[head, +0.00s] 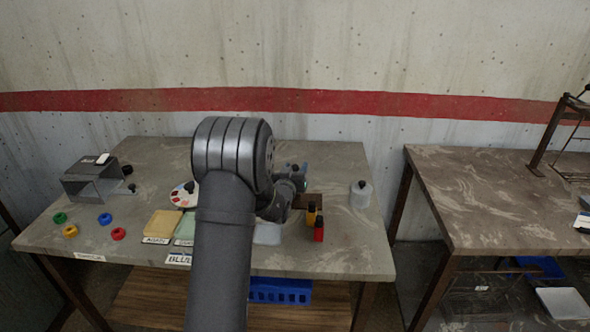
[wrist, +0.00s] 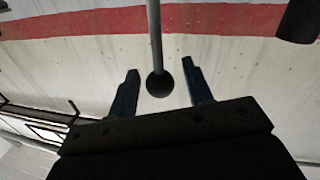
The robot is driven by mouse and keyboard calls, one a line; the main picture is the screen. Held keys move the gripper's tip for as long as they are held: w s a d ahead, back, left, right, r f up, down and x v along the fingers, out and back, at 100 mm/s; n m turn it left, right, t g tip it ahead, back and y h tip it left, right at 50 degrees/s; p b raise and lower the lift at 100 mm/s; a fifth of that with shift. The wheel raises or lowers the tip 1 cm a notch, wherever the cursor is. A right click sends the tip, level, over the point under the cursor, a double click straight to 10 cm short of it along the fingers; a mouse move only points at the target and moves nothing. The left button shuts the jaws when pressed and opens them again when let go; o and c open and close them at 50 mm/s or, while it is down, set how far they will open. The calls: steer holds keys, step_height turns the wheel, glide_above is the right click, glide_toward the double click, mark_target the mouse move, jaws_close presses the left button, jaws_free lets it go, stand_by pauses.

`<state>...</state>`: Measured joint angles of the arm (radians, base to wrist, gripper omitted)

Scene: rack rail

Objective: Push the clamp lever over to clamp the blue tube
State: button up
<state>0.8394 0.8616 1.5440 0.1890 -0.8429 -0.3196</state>
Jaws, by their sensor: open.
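A thin grey rod with a black ball knob (wrist: 159,85), which looks like the clamp lever, comes down from the top edge in the wrist view. My gripper (wrist: 158,70) is open, with one blue finger on each side of the knob. A gap shows on both sides, so I see no contact. In the head view my gripper (head: 294,169) is small, beyond my arm and over the back right of the table. My arm hides much of the table's middle. I cannot make out the blue tube or the clamp body in either view.
A grey metal stand (head: 92,182), several coloured rings and a yellow pad (head: 162,224) are at left. The table's front right is clear.

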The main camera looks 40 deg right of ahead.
steer(key=shift+c, duration=0.5)
jaws_close()
steer(key=s+d+f+m+y, duration=0.1)
steer(key=s+d+f+m, duration=0.1)
steer(key=s+d+m, duration=0.2)
steer(key=shift+s+d+m+y, duration=0.2)
steer(key=shift+m+y, duration=0.1)
steer(key=shift+m, duration=1.2)
